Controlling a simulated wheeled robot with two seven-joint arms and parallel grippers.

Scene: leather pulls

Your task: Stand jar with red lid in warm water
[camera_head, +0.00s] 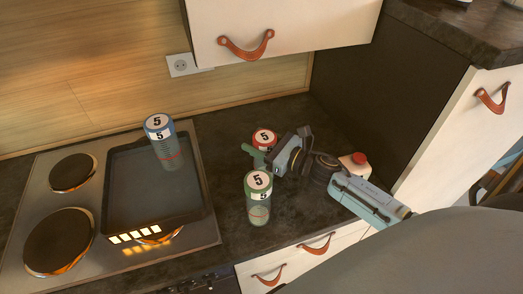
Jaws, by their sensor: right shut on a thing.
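The jar with the red lid (264,136) stands on the dark counter towards the back, marked "5". My right gripper (262,152) reaches in from the right and is shut on this jar; the gripper and the green-lidded jar in front hide much of its body. A wide dark pan (120,205) with water sits on the stove at the left. A jar with a blue lid (160,125) stands in the pan at its back right. My left gripper is not in view.
A jar with a green lid (258,183) stands on the counter just in front of my right gripper. A cabinet (290,25) with a leather pull hangs above the counter. Bare counter (220,150) lies between pan and jars.

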